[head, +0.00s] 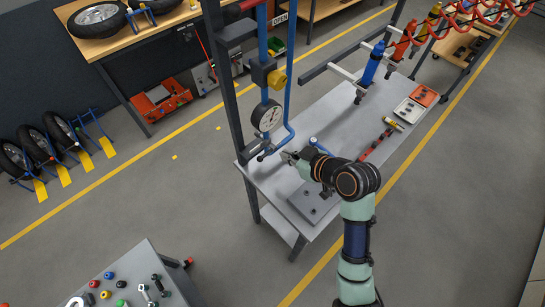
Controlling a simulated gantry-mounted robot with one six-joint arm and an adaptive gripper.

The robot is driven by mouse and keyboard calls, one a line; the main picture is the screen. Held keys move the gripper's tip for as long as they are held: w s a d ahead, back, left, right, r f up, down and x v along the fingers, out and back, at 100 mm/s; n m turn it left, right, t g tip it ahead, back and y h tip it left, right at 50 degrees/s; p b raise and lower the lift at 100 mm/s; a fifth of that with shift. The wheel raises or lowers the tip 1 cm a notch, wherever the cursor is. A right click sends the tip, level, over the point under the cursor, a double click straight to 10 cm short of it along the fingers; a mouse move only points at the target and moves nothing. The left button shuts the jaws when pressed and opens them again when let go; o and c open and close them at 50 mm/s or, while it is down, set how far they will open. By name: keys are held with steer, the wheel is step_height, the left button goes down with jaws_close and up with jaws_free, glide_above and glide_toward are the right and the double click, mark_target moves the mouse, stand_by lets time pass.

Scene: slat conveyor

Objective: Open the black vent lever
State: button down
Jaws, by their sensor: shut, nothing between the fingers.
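My gripper (287,156) is shut and empty, just right of this fitting. It points left towards it. I cannot tell whether the two touch.
The grey bench (345,130) holds a dark grey plate (315,202) under my arm, a red bar (377,146) and a blue-handled tool. Blue (371,66) and red screwdrivers hang over it. A grey table (135,275) with small parts stands at lower left. The floor between is clear.

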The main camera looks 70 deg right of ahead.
steer(key=shift+s+d+f, duration=0.1)
steer(key=shift+s+d, duration=0.1)
glide_above(266, 153)
steer(key=s+a, duration=0.2)
step_height(266, 153, down, 5)
steer(key=f, duration=0.4)
steer(key=shift+w+d+f, duration=0.2)
steer(key=shift+d+f, duration=0.05)
